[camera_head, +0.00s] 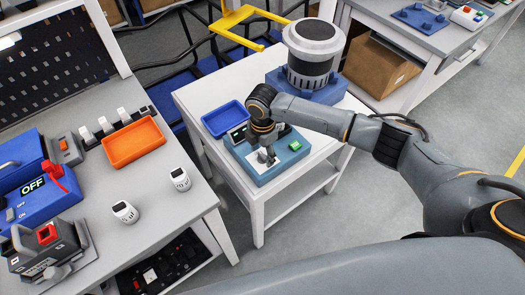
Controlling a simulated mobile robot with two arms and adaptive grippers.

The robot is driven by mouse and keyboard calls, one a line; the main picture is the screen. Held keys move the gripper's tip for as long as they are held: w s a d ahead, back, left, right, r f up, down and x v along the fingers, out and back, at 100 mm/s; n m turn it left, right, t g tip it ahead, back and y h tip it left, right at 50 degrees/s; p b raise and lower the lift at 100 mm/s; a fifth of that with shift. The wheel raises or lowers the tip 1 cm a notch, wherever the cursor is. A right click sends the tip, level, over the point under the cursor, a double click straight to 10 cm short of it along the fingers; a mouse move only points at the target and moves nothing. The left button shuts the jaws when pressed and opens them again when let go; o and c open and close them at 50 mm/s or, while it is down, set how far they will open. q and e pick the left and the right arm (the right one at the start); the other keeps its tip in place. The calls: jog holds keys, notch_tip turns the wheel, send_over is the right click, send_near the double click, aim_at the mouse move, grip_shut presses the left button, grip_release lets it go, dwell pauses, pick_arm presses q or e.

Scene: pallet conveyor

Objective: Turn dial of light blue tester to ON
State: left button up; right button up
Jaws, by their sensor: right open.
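The light blue tester (296,160) sits on a small white table in the middle of the view. It has a small dark display (237,133) at its back left, a green button (294,145) on the right and a white panel on top. My right gripper (267,157) points down over the white panel, at its middle. It is open, with its fingertips close to the panel; whether they touch is too small to tell. The dial is not clearly visible and may be hidden by the gripper. My left gripper is not in view.
A blue tray (226,119) lies just behind the tester. A large round device on a blue base (312,50) stands behind it. The left bench holds an orange tray (133,142), a dark blue unit reading OFF (40,200) and two white cylinders (125,212).

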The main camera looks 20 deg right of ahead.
jog(key=shift+c, duration=0.4)
jog(key=c, duration=1.1)
jog(key=shift+o, duration=0.2)
jog(key=m+p, duration=0.3)
jog(key=shift+s+r, duration=0.1)
jog(key=shift+r, duration=0.15)
jog(key=m+p, duration=0.4)
jog(key=m, duration=0.1)
jog(key=shift+p, duration=0.4)
jog(key=m+p, duration=0.3)
jog(key=m, duration=0.2)
jog(key=shift+f+m, duration=0.1)
jog(key=shift+m, duration=0.3)
jog(key=shift+f+m+p, duration=0.1)
jog(key=shift+m+p, duration=1.05)
jog(key=shift+m, duration=0.95)
